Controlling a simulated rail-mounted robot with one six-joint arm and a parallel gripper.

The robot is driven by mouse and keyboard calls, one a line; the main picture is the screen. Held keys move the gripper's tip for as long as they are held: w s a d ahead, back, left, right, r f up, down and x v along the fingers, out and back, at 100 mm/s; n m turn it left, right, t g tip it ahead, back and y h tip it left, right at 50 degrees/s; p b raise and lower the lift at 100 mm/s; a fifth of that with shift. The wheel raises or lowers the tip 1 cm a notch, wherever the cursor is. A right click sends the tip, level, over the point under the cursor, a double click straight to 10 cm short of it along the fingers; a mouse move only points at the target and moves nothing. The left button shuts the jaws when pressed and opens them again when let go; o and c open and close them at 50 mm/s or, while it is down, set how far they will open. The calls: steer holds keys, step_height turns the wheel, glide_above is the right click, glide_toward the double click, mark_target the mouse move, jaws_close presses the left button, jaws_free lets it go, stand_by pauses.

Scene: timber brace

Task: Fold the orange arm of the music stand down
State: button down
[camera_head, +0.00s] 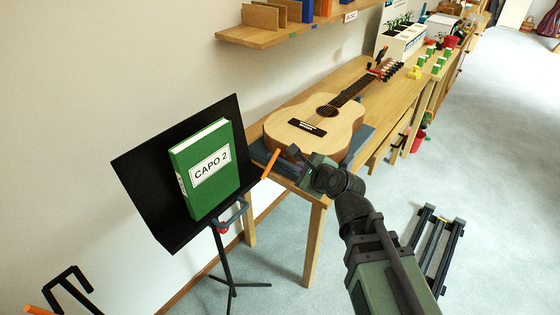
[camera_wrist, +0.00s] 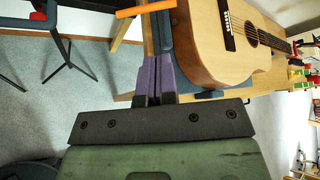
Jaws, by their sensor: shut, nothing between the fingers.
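The black music stand (camera_head: 150,215) stands at the left on dark tripod legs and holds a green book (camera_head: 205,170) labelled CAPO 2. Its orange arm (camera_head: 271,164) sticks up at a slant to the right of the desk, near the table corner. In the wrist view the orange arm (camera_wrist: 146,9) lies nearly level across the top, beyond the fingers. My gripper (camera_head: 298,158) is just right of the orange arm, above the table's near end. In the wrist view its purple fingers (camera_wrist: 154,75) are together and empty. I cannot tell whether they touch the arm.
An acoustic guitar (camera_head: 300,130) lies on the wooden table (camera_head: 375,75) close behind my gripper. A wooden shelf (camera_head: 290,30) hangs on the wall above. A dark folded frame (camera_head: 437,245) lies on the floor at the right. Open floor surrounds the stand's legs.

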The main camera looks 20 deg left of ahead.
mark_target(275, 158)
steer(key=b+x, duration=0.6)
steer(key=x, duration=0.8)
steer(key=shift+r, duration=0.1)
